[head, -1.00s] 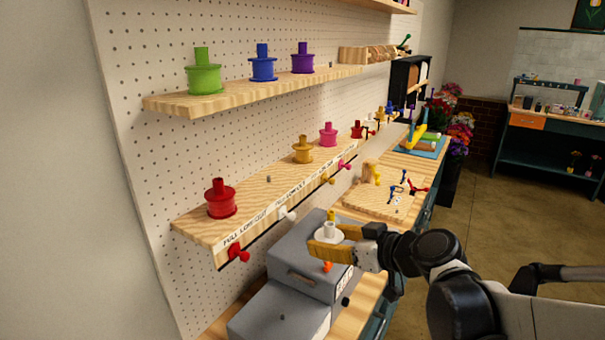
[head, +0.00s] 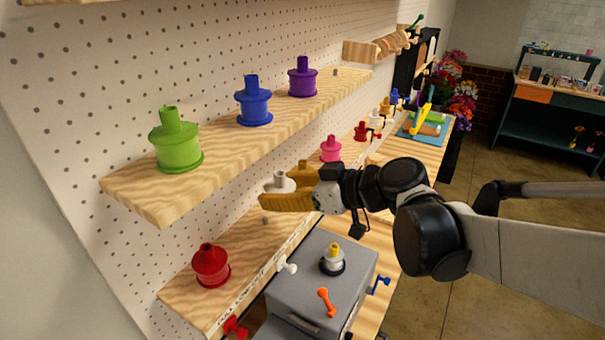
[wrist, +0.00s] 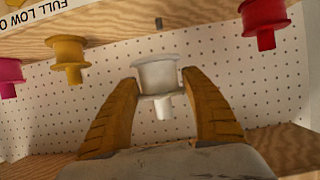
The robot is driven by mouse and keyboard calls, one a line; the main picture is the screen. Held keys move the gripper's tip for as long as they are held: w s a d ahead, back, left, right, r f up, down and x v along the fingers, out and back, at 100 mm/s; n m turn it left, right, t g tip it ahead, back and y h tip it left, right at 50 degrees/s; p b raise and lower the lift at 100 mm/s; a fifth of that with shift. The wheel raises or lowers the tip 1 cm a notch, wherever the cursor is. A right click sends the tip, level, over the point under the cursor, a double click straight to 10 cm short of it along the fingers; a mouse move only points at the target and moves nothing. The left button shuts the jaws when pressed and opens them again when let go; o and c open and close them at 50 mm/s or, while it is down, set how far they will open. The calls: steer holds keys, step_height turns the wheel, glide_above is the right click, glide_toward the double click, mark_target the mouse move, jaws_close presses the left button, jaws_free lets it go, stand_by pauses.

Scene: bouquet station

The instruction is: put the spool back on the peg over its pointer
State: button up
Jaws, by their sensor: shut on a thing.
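My gripper (head: 285,197) is shut on a white spool (head: 279,181), stem up, and holds it above the lower shelf, below the upper shelf's level. In the wrist view the white spool (wrist: 160,76) sits upside-down in the picture between both yellow fingers (wrist: 163,108). A bare grey peg (head: 265,220) stands on the lower shelf between the red spool and the yellow spool; it also shows in the wrist view (wrist: 158,22). A white pointer (head: 288,266) sticks out of the shelf's front edge near that peg. The spool is apart from the peg.
The lower shelf (head: 240,238) also bears a red spool (head: 210,265), a yellow spool (head: 303,174) and a pink spool (head: 331,148). The upper shelf (head: 225,160) overhangs behind with green, blue and purple spools. A grey box (head: 300,270) stands in front below.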

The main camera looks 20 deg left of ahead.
mark_target(265, 218)
steer(key=a+f, duration=0.1)
steer(key=a, duration=0.1)
steer(key=a+f, duration=0.1)
steer(key=a, duration=0.1)
steer(key=shift+s+f, duration=0.1)
steer(key=shift+f, duration=0.05)
step_height(265, 218, down, 4)
steer(key=shift+f+b, duration=0.1)
steer(key=shift+b, duration=0.35)
steer(key=o, duration=1.3)
steer(key=shift+f, duration=0.1)
